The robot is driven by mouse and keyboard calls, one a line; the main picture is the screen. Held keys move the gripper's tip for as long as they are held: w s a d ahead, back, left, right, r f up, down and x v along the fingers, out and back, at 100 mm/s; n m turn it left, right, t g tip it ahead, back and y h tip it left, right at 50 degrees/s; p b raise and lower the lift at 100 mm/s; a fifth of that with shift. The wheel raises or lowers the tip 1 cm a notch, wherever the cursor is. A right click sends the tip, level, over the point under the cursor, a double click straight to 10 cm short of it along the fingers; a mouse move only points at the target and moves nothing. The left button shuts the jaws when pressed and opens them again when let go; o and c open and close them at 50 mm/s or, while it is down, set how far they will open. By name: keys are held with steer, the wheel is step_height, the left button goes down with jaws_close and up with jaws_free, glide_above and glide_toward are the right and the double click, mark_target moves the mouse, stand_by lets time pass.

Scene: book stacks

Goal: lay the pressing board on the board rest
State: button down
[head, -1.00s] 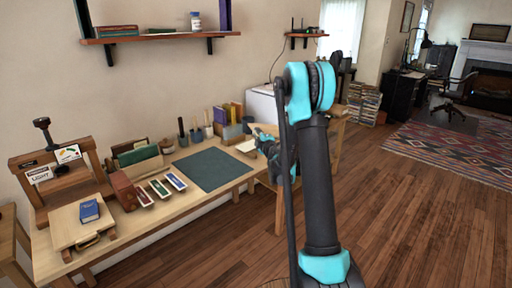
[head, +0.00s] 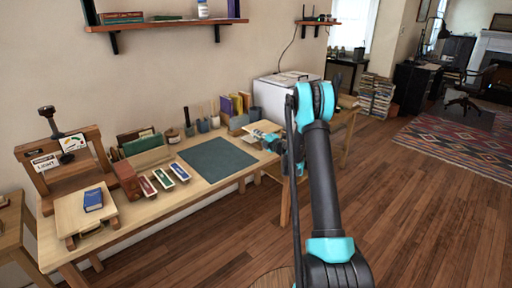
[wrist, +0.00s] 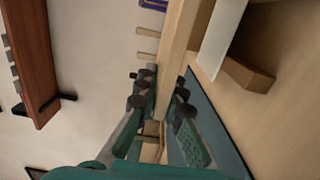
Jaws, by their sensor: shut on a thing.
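The pressing board (head: 262,128) is a light wooden slab at the right end of the workbench in the head view. My gripper (head: 284,146) is at its right side. In the wrist view, a long pale wooden edge (wrist: 180,40), apparently the board seen edge-on, runs between the fingers of my gripper (wrist: 160,112), which is shut on it. The board looks roughly level and above the bench. A brown wooden block (wrist: 247,75) on the bench beyond it may be part of the board rest; I cannot tell whether they touch.
A green mat (head: 216,159) lies left of the board. Books and holders (head: 234,104) stand behind it. A wooden press (head: 62,162), a board with a blue book (head: 93,199), and several coloured boxes (head: 163,178) are farther left. A wall shelf (head: 160,25) hangs above.

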mark_target(256, 152)
step_height(256, 152, down, 7)
steer(key=shift+f, duration=0.1)
steer(key=c, duration=1.9)
jaws_free()
steer(key=shift+s, duration=0.15)
